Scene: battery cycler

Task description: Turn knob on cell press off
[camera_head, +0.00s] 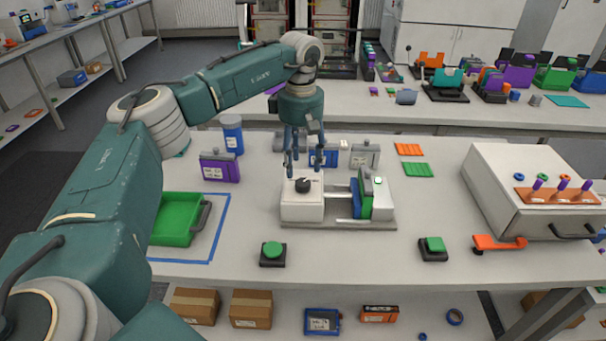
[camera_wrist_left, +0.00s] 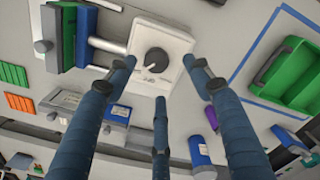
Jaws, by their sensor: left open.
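The cell press (camera_head: 303,208) is a white block on a grey base, with rods leading right to green and blue plates and a second white block. Its black round knob (camera_head: 303,185) sits on top of the left block. The knob also shows in the left wrist view (camera_wrist_left: 156,59), with a pointer mark on it. My left gripper (camera_head: 303,172) points down just above the knob, its fingers spread and empty. In the left wrist view the fingers (camera_wrist_left: 163,85) surround the knob's area without visibly touching it. My right gripper is not in view.
A green tray (camera_head: 176,233) lies inside blue tape at left. Two green buttons (camera_head: 272,250) (camera_head: 434,244) stand at the front. A purple case (camera_head: 220,168) and a blue cylinder (camera_head: 232,134) stand behind. A large white box (camera_head: 520,190) is at right.

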